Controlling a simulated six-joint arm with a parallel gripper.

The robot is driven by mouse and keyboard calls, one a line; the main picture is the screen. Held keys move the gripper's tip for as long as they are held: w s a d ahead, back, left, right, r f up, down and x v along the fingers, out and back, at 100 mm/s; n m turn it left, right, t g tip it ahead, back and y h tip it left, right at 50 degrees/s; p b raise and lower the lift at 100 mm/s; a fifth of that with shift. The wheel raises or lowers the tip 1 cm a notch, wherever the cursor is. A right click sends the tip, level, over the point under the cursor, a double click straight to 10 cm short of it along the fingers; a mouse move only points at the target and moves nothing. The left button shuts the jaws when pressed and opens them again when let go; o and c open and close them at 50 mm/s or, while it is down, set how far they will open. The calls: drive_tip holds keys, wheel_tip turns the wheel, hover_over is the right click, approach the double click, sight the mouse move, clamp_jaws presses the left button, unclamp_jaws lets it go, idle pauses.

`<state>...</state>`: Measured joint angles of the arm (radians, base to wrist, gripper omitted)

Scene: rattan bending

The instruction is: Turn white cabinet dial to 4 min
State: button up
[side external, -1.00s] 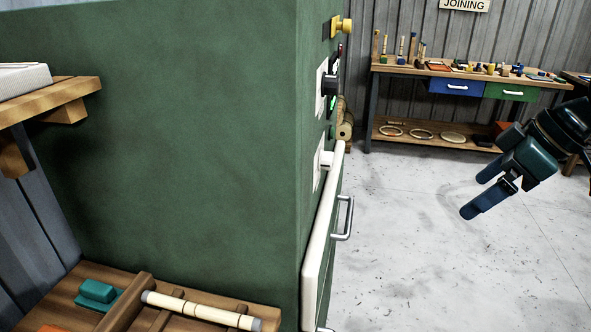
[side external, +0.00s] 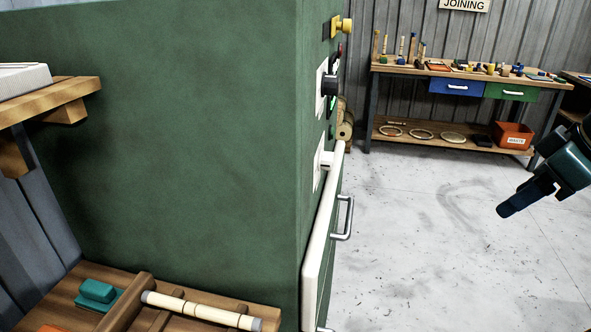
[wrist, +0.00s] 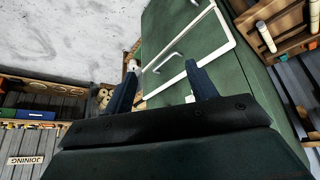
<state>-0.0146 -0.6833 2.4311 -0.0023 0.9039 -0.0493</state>
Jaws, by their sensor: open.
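The green cabinet (side external: 190,130) fills the left and middle of the side view, its front seen almost edge-on. A white dial (side external: 327,159) on a white plate sticks out of that front, above the white-framed door (side external: 322,240). Its markings cannot be read from this angle. My gripper (side external: 520,197) is at the far right, well apart from the cabinet, pointing down and left. Its fingers overlap in the side view. In the wrist view the two blue fingers (wrist: 161,70) stand apart with nothing gripped. I cannot clearly make out the white dial there.
A black dial (side external: 330,85) and a yellow knob (side external: 343,26) sit above the white dial. A metal handle (side external: 344,217) juts from the door. A workbench (side external: 470,71) stands at the back, with an orange bin (side external: 514,136) on its lower shelf. Open floor lies between cabinet and gripper.

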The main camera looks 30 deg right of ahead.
drive_tip(key=w+a+r+n, duration=0.2)
drive_tip(key=w+r, duration=0.1)
drive_tip(key=w, duration=0.3)
drive_tip(key=w+a+r+n, duration=0.1)
drive_tip(key=w+r+n, duration=0.15)
drive_tip(key=w, duration=0.35)
drive_tip(key=n+y, duration=0.1)
drive_tip(key=n, duration=0.3)
approach(331, 155)
drive_tip(key=v, duration=0.3)
drive_tip(key=shift+w+d+r, duration=0.15)
drive_tip(key=shift+r, duration=0.1)
drive_tip(key=x, duration=1.3)
drive_tip(key=shift+f, duration=0.45)
drive_tip(key=c, duration=1)
